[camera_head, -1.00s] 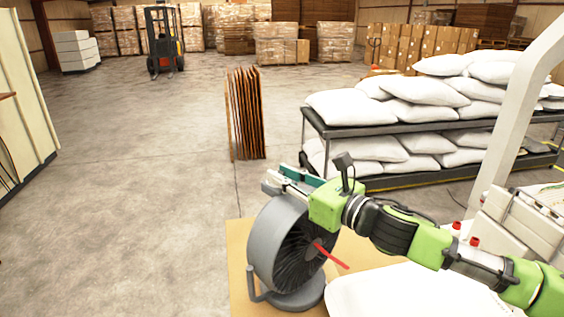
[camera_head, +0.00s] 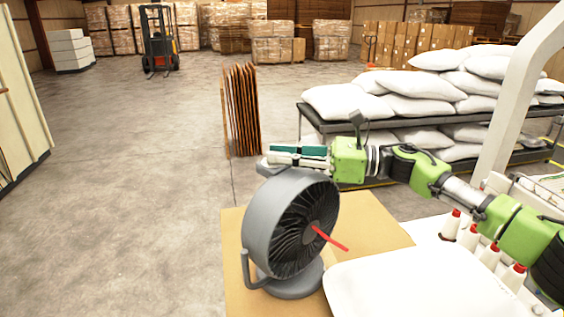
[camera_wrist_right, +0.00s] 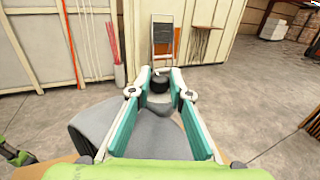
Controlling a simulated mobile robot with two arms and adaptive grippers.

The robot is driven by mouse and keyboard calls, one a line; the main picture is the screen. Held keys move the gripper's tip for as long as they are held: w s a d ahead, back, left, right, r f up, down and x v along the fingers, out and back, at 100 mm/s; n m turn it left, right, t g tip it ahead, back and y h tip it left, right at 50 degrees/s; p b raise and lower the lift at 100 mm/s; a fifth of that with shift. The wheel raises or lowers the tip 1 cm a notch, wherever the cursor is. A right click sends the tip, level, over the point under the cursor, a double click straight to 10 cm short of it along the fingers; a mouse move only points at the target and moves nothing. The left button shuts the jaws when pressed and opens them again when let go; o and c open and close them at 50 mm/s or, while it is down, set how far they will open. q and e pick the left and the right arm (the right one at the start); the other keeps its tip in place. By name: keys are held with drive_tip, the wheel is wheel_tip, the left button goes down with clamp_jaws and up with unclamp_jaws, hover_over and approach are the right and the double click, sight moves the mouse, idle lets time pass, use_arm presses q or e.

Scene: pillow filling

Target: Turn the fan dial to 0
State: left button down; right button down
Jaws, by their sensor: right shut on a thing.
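The grey fan (camera_head: 288,228) stands on a cardboard sheet, with a red ribbon at the centre of its grille. Its grey housing also shows below the fingers in the right wrist view (camera_wrist_right: 95,125). My right gripper (camera_head: 266,163) reaches across the top of the fan from the right. In the right wrist view its fingertips (camera_wrist_right: 160,88) are shut on the dark round fan dial (camera_wrist_right: 159,78). The dial's setting cannot be read, and the head view does not show the dial clearly.
The cardboard sheet (camera_head: 378,222) lies under the fan. A white pillow (camera_head: 400,285) lies to its right, near several red-capped white bottles (camera_head: 470,236). A rack (camera_head: 330,122) of white sacks stands behind my right arm. The floor at left is clear.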

drive_tip(key=shift+r, duration=0.15)
drive_tip(key=c, duration=1.9)
unclamp_jaws()
drive_tip(key=d, duration=0.4)
drive_tip(key=s+d, duration=0.1)
drive_tip(key=d, duration=0.3)
drive_tip(key=s+d, duration=0.1)
drive_tip(key=d, duration=0.2)
drive_tip(key=shift+d, duration=0.4)
